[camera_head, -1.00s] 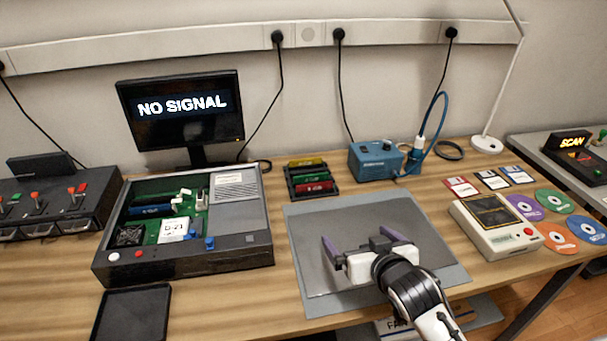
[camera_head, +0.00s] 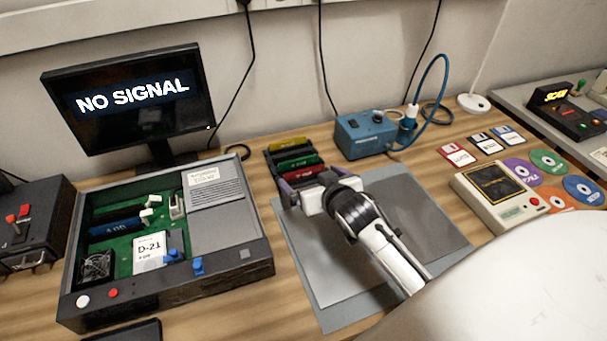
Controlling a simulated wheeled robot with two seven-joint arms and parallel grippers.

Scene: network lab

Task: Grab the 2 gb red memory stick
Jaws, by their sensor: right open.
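The red memory stick (camera_head: 300,173) sits in the front slot of a small dark rack (camera_head: 270,158) at the back of the table, left of the blue box. Its label is too small to read surely. A green stick (camera_head: 298,162) and a yellow stick (camera_head: 293,145) stand behind it. My right gripper (camera_head: 309,180) is open at the front of the rack, its purple fingers spread to either side of the red stick. I cannot tell whether they touch it. The gripper body hides part of the rack's front. My left gripper is not in view.
An open computer case (camera_head: 258,262) with a green board stands at left, below a monitor (camera_head: 137,100) reading NO SIGNAL. A grey mat (camera_head: 430,225) lies under my right arm. A blue box (camera_head: 364,135) with a cable stands right of the rack. Floppy disks, discs and a cream device (camera_head: 498,200) lie at right.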

